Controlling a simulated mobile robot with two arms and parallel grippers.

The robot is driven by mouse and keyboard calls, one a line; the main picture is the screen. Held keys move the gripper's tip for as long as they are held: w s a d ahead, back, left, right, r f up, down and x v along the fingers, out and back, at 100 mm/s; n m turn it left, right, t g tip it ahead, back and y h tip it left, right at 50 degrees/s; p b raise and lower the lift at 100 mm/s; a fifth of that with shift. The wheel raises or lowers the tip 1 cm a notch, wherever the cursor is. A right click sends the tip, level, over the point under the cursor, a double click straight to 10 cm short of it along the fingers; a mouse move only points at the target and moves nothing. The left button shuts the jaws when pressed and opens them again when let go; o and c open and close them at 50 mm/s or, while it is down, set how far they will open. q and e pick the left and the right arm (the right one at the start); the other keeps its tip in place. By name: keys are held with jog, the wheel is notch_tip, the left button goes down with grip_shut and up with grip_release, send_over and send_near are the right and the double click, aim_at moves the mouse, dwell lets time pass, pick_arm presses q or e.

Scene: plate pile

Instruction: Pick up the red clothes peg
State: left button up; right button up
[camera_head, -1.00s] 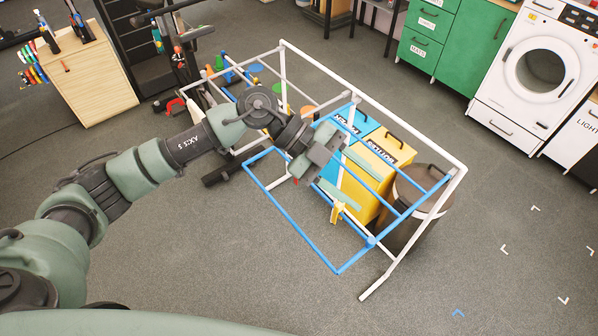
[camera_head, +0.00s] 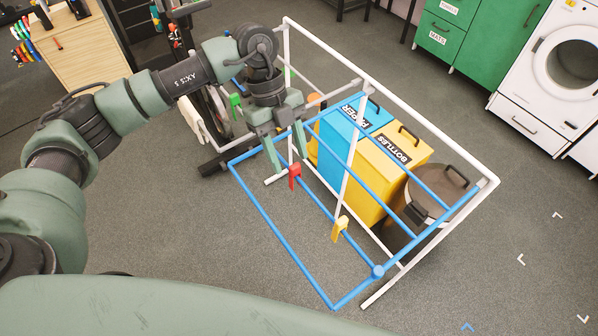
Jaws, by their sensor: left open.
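The red clothes peg (camera_head: 295,176) is clipped on a blue bar of the drying rack (camera_head: 268,220), near the middle of the view. My left gripper (camera_head: 288,160) points downward just above the peg, with its two green fingers apart. The peg's top lies close to the right fingertip; I cannot tell whether they touch. A yellow peg (camera_head: 340,228) hangs on the same bar, further right and nearer. My right gripper is not in view.
A blue bin (camera_head: 345,135) and a yellow bin (camera_head: 385,180) labelled BOTTLES stand behind the rack, with a dark round bin (camera_head: 432,195) to their right. A green peg (camera_head: 236,101) is left of my gripper. The floor in front is clear.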

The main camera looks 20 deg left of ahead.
aim_at(296, 175)
pick_arm(q)
jog(key=shift+w+f+b, duration=0.2)
jog(key=shift+f+b, duration=0.1)
jog(key=shift+f, duration=0.25)
jog(key=shift+w+f, duration=0.2)
jog(key=shift+w, duration=0.05)
jog(key=p+x, duration=0.3)
jog(key=x, duration=0.3)
jog(key=shift+d+f, duration=0.2)
jog(key=shift+f, duration=0.6)
grip_shut()
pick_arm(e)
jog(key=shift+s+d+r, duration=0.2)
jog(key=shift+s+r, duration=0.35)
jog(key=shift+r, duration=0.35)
